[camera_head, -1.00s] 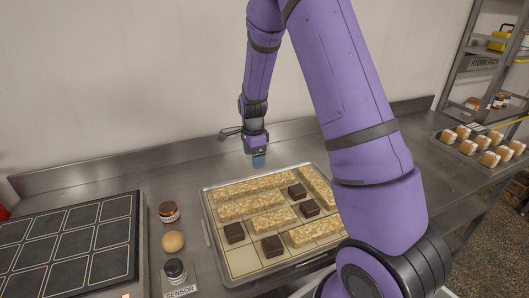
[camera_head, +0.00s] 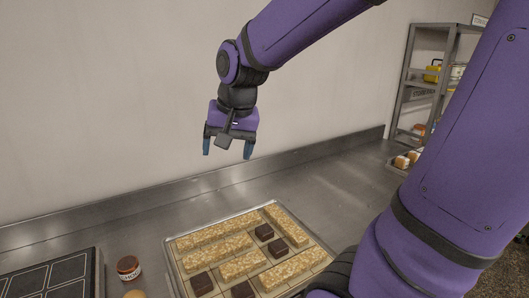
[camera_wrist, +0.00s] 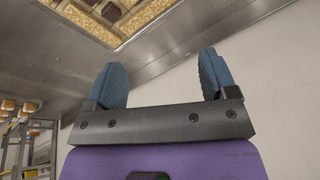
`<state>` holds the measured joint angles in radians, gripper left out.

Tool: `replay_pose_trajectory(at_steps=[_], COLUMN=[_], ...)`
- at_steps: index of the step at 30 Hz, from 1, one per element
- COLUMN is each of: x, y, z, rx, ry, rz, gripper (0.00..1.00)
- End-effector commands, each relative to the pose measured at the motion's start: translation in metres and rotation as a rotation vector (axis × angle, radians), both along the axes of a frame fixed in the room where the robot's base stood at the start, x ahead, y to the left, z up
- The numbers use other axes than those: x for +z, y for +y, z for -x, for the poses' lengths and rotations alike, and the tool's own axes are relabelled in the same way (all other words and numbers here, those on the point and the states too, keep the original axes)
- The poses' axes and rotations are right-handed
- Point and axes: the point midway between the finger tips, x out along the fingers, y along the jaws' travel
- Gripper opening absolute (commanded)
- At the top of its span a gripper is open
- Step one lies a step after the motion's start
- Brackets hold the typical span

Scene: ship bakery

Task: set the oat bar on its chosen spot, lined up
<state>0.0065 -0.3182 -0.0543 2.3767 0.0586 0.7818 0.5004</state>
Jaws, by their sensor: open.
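Several pale oat bars, such as one along the back (camera_head: 215,231), lie on a metal tray (camera_head: 172,262) on the counter. Another oat bar (camera_head: 285,223) lies along the tray's right side, and one (camera_head: 295,269) lies near its front right. I cannot tell which one the task means. My gripper (camera_head: 228,153) is open and empty, high above the counter behind the tray. Its blue fingers show apart in the wrist view (camera_wrist: 163,78), with part of the tray (camera_wrist: 88,22) at the top. My arm hides the tray's front right corner.
Dark brown squares (camera_head: 264,231) sit among the bars. A small jar (camera_head: 128,268) and a dark panelled board (camera_head: 48,280) are at the left. A wall stands close behind the counter (camera_head: 120,235). A rack (camera_head: 410,85) stands at the back right.

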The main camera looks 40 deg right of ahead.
Motion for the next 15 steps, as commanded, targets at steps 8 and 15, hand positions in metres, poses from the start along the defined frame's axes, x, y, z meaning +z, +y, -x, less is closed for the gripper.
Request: replay_pose_trajectory(at_steps=[8, 15], x=[0.031, 0.036], y=[0.011, 0.015], z=[0.078, 0.122], rx=[0.316, 0.501], ry=[-0.106, -0.156], rz=[0.134, 0.234], gripper=[0.79, 0.79])
